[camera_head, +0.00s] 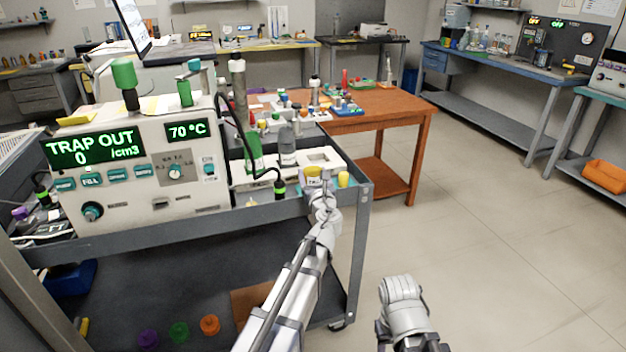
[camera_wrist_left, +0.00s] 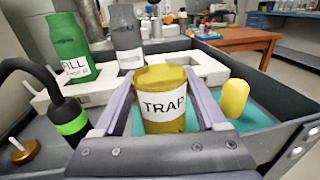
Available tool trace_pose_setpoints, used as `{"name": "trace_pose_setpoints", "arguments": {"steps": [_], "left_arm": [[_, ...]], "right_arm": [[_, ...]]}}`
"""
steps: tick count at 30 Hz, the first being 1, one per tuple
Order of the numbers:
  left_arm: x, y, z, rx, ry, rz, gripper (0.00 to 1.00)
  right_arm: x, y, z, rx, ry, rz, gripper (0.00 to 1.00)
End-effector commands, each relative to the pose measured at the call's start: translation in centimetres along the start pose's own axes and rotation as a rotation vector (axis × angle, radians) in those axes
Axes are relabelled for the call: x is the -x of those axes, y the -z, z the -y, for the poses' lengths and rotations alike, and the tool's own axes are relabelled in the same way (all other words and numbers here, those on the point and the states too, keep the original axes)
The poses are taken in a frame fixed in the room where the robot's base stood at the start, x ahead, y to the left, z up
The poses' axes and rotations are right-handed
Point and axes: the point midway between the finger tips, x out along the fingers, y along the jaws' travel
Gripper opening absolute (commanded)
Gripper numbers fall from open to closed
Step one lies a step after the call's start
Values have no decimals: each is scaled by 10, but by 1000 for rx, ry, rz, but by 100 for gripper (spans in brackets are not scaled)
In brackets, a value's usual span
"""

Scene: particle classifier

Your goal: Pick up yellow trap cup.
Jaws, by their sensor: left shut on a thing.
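The yellow trap cup (camera_wrist_left: 163,84) has a white label reading TRAP and stands upright between the fingers of my left gripper (camera_wrist_left: 165,100) in the left wrist view. My left gripper is shut on the cup. In the head view the cup (camera_head: 313,172) shows at the right end of the grey cart, at the tip of my left arm. I cannot tell whether its base touches the cart. My right arm shows at the bottom of the head view, but its fingers are out of view.
A small yellow piece (camera_wrist_left: 235,98) stands to the right. A green FILL bottle (camera_wrist_left: 68,50), a grey bottle (camera_wrist_left: 127,38) and a white holder (camera_wrist_left: 190,70) are behind. A black hose (camera_wrist_left: 45,90) with a green band is at left. The cart's rim (camera_head: 357,187) borders the cup.

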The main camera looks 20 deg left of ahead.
Motion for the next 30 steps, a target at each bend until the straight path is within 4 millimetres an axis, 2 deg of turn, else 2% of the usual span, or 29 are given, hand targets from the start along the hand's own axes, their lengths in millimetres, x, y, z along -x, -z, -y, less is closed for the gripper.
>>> {"name": "trace_pose_setpoints", "arguments": {"steps": [8,24,30], "left_arm": [[0,-14,0,0,0,0,18],[0,-92,0,0,0,0,18],[0,-101,0,0,0,0,18]], "right_arm": [[14,-1,-1,0,0,0,50],[91,-5,-9,0,0,0,50],[101,-6,-10,0,0,0,50]]}}
